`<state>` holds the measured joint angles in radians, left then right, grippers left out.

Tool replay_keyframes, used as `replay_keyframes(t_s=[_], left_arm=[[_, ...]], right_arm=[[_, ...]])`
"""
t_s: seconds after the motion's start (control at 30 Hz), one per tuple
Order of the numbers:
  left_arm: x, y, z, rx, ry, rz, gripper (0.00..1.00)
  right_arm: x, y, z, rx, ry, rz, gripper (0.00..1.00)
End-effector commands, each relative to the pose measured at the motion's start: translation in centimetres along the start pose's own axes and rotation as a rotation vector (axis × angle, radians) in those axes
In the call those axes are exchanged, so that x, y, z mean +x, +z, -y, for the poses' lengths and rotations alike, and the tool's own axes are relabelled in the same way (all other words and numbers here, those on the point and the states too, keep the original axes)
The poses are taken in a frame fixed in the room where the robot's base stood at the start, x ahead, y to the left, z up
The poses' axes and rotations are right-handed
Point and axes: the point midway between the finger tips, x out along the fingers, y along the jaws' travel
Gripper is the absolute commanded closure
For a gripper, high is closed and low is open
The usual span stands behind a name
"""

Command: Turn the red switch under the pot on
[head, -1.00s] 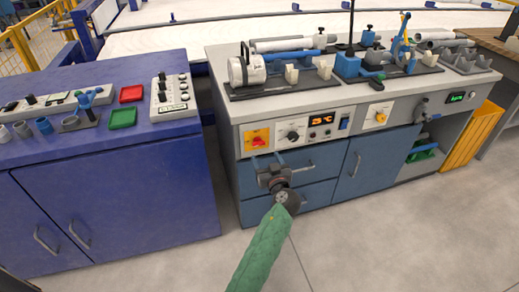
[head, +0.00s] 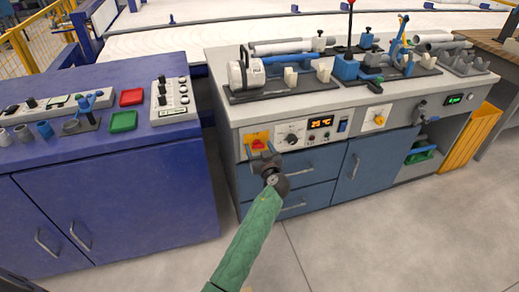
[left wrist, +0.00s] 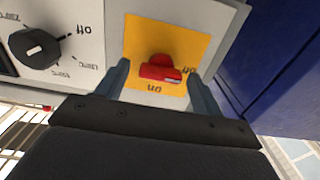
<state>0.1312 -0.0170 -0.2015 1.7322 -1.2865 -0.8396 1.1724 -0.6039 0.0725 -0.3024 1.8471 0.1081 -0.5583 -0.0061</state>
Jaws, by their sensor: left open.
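The red switch (head: 258,144) sits on a yellow plate at the left end of the bench's front panel, below the white pot-like container (head: 246,72). In the left wrist view the red switch (left wrist: 160,70) lies sideways, its pale mark toward the "off" label; "on" is printed below it. My left gripper (head: 262,153) is open in front of the switch. In the left wrist view its fingers (left wrist: 159,76) are on either side of the switch, with visible gaps. I cannot tell how far the fingertips are from the panel. My right gripper is not in view.
A dial (head: 291,138) and a lit display (head: 321,122) are right of the switch. Drawers with handles (head: 295,168) are below. A blue cabinet (head: 115,195) stands left across a narrow gap. The floor in front is clear.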

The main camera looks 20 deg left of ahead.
Motion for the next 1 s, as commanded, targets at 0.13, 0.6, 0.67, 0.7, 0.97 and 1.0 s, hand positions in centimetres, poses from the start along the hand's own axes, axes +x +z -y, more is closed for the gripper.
replay_keyframes(t_s=[0.13,0.6,0.67,0.7,0.97,1.0], left_arm=[[-0.02,0.01,0.01,0.0,0.0,0.0,0.5],[-0.04,0.07,0.01,0.039,0.0,0.0,0.77],[-0.03,0.1,0.01,0.063,0.0,0.0,0.77],[-0.03,0.11,0.01,0.083,0.0,0.0,0.77],[-0.05,0.12,-0.06,0.278,-0.001,0.001,0.77],[-0.06,0.11,-0.08,0.316,-0.001,0.001,0.77]], right_arm=[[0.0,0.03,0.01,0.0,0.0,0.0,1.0],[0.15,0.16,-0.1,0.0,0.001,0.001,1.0],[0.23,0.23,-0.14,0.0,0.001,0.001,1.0],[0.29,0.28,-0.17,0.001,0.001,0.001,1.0],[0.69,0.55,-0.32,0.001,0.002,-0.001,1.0],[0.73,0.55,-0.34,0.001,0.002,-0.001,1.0]])
